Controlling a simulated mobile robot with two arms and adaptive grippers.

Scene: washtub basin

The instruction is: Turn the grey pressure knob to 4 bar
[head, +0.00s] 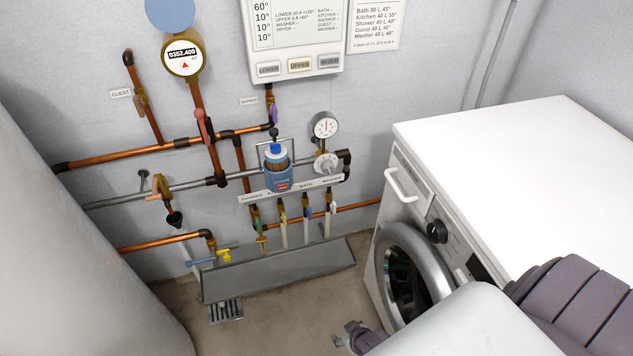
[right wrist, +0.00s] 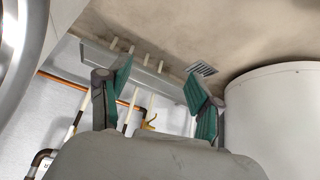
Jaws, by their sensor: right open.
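The grey pressure knob (head: 326,163) sits on the wall pipework, just below a round white pressure gauge (head: 324,126) with a red needle mark. The gauge reading is too small to tell. A blue-topped filter housing (head: 278,170) stands left of the knob. My right gripper (head: 352,338) shows low in the head view, partly hidden by my arm, well below the knob and apart from it. In the right wrist view its two teal-padded fingers (right wrist: 158,90) are spread with nothing between them. The knob is not clearly seen there. My left gripper is not in view.
A white washing machine (head: 500,180) stands right of the pipework. A large pale tank (head: 70,230) fills the left. A grey trough (head: 280,272) runs below the valves, with a floor drain (head: 226,312) in front. Bare floor lies between tank and washer.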

